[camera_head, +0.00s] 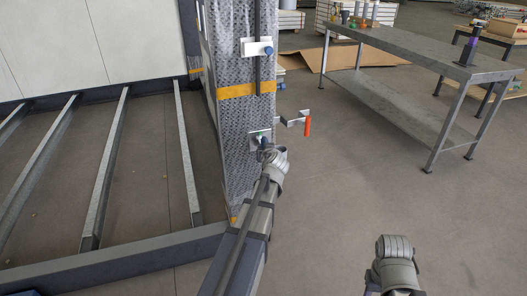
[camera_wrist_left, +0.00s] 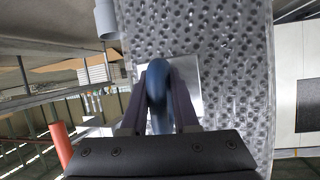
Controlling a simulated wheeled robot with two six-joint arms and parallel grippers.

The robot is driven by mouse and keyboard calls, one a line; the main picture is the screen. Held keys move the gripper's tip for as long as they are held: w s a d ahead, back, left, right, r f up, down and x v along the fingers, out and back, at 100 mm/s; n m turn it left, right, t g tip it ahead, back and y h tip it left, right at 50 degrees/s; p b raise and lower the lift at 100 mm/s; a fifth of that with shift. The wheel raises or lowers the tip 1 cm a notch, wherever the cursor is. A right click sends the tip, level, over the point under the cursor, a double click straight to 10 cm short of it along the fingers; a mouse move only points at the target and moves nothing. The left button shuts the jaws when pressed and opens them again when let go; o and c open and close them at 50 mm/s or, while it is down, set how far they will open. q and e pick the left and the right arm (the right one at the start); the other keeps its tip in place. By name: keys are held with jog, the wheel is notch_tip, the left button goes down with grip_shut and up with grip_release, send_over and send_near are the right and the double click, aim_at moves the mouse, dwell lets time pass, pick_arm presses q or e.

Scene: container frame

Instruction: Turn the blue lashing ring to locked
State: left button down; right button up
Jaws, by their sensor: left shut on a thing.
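The blue lashing ring (camera_wrist_left: 158,82) stands out from a pale square plate on the patterned grey post in the left wrist view. My left gripper (camera_wrist_left: 160,100) is shut on it, one dark finger on each side. In the head view the ring (camera_head: 264,140) shows only as a small dark blue bit on the lower plate, just beyond my left wrist, which hides the fingers. The ring's exact turn angle is hard to tell. Of my right arm only a grey wrist part shows at the bottom; its gripper fingers are not in view.
Another plate with a blue knob (camera_head: 268,50) sits higher on the post (camera_head: 232,75). A bracket with an orange-red handle (camera_head: 307,125) sticks out right of the lower plate. Metal floor beams (camera_head: 105,170) lie left. A workbench (camera_head: 420,62) stands right; the floor between is clear.

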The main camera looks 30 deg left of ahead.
pick_arm(q)
jog(key=shift+w+d+r+n+t, duration=0.2)
jog(key=shift+w+n+t, duration=0.1)
jog(key=shift+w, duration=0.1)
dwell(0.3)
jog(key=c, duration=0.8)
grip_release()
jog(key=shift+o, duration=0.2)
jog(key=shift+s+a, duration=0.1)
jog(key=shift+s, duration=0.05)
jog(key=shift+s, duration=0.2)
jog(key=p+v, duration=0.2)
jog(key=v, duration=0.5)
jog(key=shift+d+p, duration=0.25)
jog(key=shift+p, duration=0.15)
jog(key=shift+s+d, duration=0.1)
